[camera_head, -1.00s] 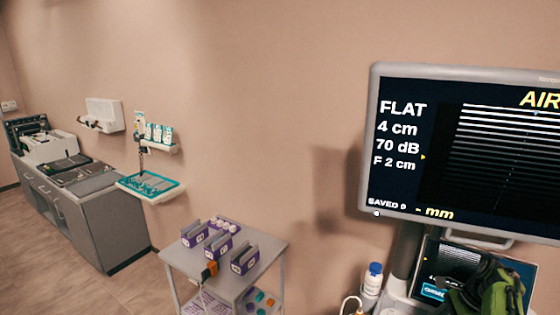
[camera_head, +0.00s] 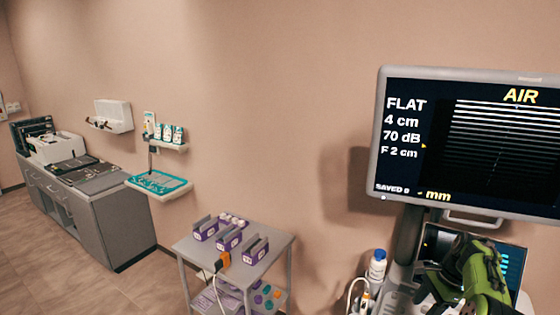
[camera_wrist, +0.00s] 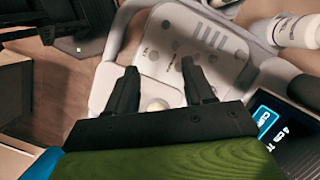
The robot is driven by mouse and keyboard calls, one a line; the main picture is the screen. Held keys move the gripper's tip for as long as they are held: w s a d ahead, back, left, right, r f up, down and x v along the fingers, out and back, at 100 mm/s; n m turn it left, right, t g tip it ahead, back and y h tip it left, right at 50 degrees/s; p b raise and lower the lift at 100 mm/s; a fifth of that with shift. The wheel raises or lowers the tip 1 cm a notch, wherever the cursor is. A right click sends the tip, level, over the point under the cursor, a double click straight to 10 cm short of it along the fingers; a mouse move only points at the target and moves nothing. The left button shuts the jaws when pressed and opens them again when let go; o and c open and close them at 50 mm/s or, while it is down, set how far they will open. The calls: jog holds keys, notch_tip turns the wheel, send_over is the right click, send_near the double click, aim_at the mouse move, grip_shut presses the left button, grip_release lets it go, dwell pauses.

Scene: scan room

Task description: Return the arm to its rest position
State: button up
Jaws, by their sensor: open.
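My gripper shows in the wrist view (camera_wrist: 160,92) as two black fingers held apart with nothing between them. Behind the fingers is the pale control panel (camera_wrist: 190,55) of the ultrasound machine; I cannot tell how far it is from the fingertips. In the head view, my green and black arm is at the lower right, in front of the machine's small lit screen (camera_head: 436,250). The fingertips cannot be made out there.
The large monitor (camera_head: 475,140) stands above my arm. A white bottle (camera_head: 377,266) stands beside the machine. A grey cart (camera_head: 268,262) holds purple boxes (camera_head: 229,237). A grey counter (camera_head: 120,225) runs along the left wall. Open floor (camera_head: 60,270) lies in front of the counter.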

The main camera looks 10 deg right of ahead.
jog(key=s+a+r+n+h, duration=0.1)
jog(key=s+a+r+n, duration=0.15)
jog(key=a+r, duration=0.4)
jog(key=s+a+r+n+t+h, duration=0.1)
jog(key=s+a+r+n, duration=0.1)
jog(key=a+r+n, duration=0.35)
jog(key=s+a+r+n+h, duration=0.1)
jog(key=s+a+r+n, duration=0.1)
jog(key=a+r, duration=0.6)
jog(key=s+a+f+n+t, duration=0.1)
jog(key=s+a+n, duration=0.3)
jog(key=s, duration=0.6)
jog(key=s+a+f+n+t, duration=0.2)
jog(key=s+a+n, duration=0.3)
jog(key=s, duration=0.6)
jog(key=shift+a+t, duration=0.3)
jog(key=shift+a, duration=0.6)
jog(key=shift+s, duration=0.15)
